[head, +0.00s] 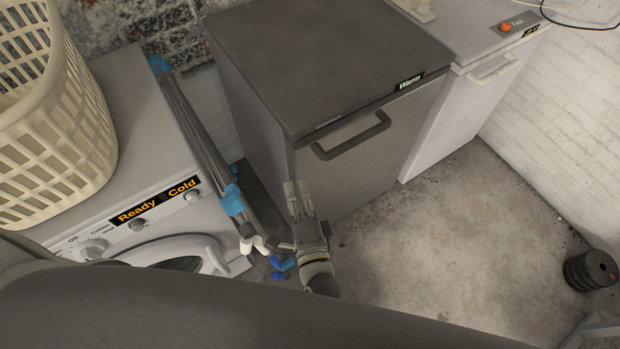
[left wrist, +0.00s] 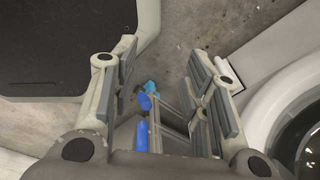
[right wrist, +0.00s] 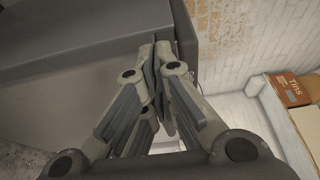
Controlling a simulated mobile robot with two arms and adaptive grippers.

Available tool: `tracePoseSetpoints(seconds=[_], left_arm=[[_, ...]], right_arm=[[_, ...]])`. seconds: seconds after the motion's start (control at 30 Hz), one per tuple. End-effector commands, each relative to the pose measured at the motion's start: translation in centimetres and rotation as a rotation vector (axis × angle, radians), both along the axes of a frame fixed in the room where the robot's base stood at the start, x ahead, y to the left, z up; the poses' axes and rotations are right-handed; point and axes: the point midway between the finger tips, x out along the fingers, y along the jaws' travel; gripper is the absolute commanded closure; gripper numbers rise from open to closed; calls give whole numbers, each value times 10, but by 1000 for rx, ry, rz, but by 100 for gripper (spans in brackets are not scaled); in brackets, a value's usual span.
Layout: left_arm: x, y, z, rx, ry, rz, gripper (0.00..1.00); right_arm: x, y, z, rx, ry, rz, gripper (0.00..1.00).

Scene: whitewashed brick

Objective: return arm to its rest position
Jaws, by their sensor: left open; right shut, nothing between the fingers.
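My right gripper (head: 297,200) is in front of the dark grey appliance (head: 330,55) labelled "Warm", just below and left of its door handle. Its fingers are together and empty in the right wrist view (right wrist: 157,55), near the edge of a dark grey surface. I cannot tell whether it touches the appliance. My left gripper (left wrist: 162,65) is open and empty in the left wrist view, its two fingers spread apart. I do not make it out in the head view. A large dark part across the bottom of the head view hides much of the near floor.
A washing machine (head: 150,85) carries a cream laundry basket (head: 60,130). A folded rack with blue fittings (head: 200,130) leans between it and the grey appliance. A white appliance (head: 460,100) stands right. Black weights (head: 590,270) lie on the open floor. A "Tins" box (right wrist: 292,88) is high up.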

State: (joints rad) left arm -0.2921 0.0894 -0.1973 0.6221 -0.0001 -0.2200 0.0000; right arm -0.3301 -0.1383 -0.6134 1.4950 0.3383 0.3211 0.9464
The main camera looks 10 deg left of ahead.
Motion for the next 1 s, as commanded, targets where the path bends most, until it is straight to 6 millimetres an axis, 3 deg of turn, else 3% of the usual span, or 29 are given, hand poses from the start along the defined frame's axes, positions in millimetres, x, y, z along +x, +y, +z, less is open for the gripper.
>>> tracePoseSetpoints(seconds=[0.2, 0.77, 0.87, 0.97, 1.0], left_arm=[[-3, -4, -2, -5, 3, 2, 58], [-9, -12, -2, -14, 11, 1, 58], [-9, -11, -2, -13, 12, 0, 58], [-9, -10, -3, -12, 12, 0, 58], [-9, -10, -3, -12, 12, -1, 58]], right_arm=[[-9, 5, 1, 0, -1, -1, 100], [-9, 4, -5, -15, 4, 3, 100], [-13, -1, -32, -100, 27, 19, 100], [-24, -15, -85, -267, 74, 57, 100], [-31, -24, -111, -351, 98, 81, 100]])
